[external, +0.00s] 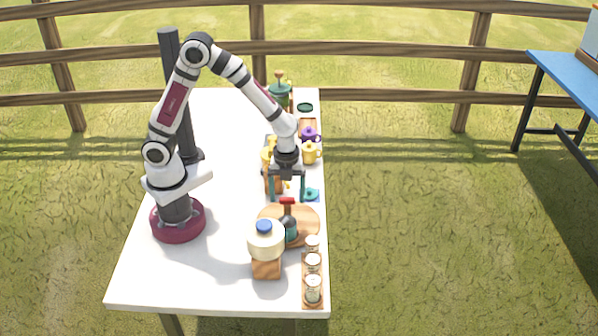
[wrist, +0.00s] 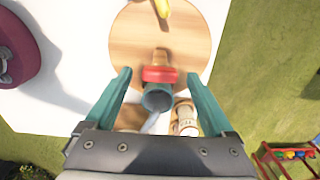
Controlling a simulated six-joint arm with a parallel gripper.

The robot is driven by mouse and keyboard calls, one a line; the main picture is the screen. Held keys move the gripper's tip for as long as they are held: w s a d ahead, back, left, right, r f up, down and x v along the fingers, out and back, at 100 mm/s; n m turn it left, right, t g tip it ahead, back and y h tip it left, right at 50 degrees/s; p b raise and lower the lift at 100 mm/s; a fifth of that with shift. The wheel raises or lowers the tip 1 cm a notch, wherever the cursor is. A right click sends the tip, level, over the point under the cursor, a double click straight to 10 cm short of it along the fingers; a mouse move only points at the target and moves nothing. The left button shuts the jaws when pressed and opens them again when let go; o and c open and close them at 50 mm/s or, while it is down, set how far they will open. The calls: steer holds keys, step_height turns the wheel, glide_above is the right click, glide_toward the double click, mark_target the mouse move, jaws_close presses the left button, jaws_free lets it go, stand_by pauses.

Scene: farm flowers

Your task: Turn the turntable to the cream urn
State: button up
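The turntable is a round wooden disc (external: 308,216) on the white table, also at the top of the wrist view (wrist: 130,35). A red handle (external: 287,201) and a dark teal body (external: 291,228) stand over it; the wrist view shows the red part (wrist: 158,74) and a teal cylinder (wrist: 156,98). The cream urn (external: 266,245), with a blue top, stands on a wooden block at the disc's near left. My gripper (external: 287,196) is open above the disc. Its teal fingertips (wrist: 159,73) are on either side of the red part, with gaps visible; contact is not seen.
A wooden rack of jars (external: 313,264) stands at the near right table edge. Beyond the disc are a teal item (external: 311,194), a yellow pot (external: 310,152), a purple pot (external: 309,134) and a green urn (external: 280,94). The table's left front is clear.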

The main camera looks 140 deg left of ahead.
steer(key=shift+r, duration=0.1)
step_height(320, 180, up, 16)
steer(key=shift+f, duration=0.2)
steer(key=shift+d, duration=0.15)
steer(key=s+d+f+n, duration=0.1)
steer(key=s+d, duration=0.2)
steer(key=d, duration=0.3)
steer(key=s+d+f+n+y, duration=0.1)
steer(key=s+d, duration=0.3)
steer(key=d, duration=0.3)
steer(key=s+d+f+n, duration=0.1)
steer(key=s+d+f, duration=0.1)
steer(key=s+d, duration=0.2)
steer(key=d, duration=0.3)
steer(key=shift+n+y, duration=0.3)
steer(key=shift+y, duration=0.1)
